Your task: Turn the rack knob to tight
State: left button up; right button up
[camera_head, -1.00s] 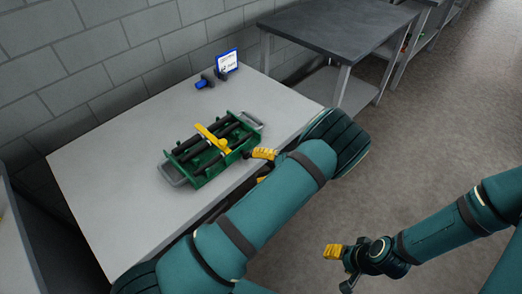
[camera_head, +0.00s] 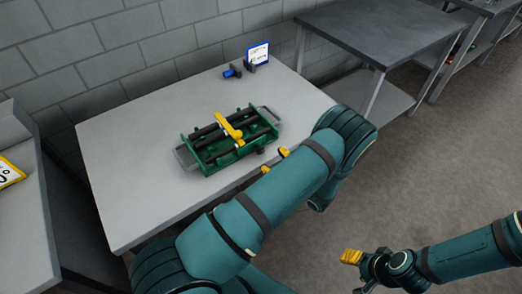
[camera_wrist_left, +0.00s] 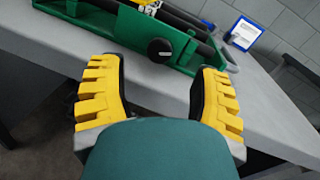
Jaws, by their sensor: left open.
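The green rack (camera_head: 212,163) lies on the table, with dark bars across it and a yellow lever (camera_head: 229,127) on top. Its round black knob (camera_wrist_left: 160,50) is on the side facing me, and shows small in the head view (camera_head: 260,149). My left gripper (camera_wrist_left: 160,95) is open and empty. Its two yellow fingers are spread either side of the knob in the wrist view, with the knob beyond the fingertips, apart from them. In the head view my left arm partly hides this gripper (camera_head: 275,160). My right gripper (camera_head: 351,257) is low over the floor; its opening is unclear.
The light grey table (camera_head: 130,180) has free room left of the rack. A blue-framed sign (camera_head: 258,53) and a blue-and-black part (camera_head: 236,71) stand at the back by the wall. A dark table (camera_head: 375,35) is on the right.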

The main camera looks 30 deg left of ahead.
aim_at(262, 151)
pick_arm(q)
jog(key=x, duration=0.6)
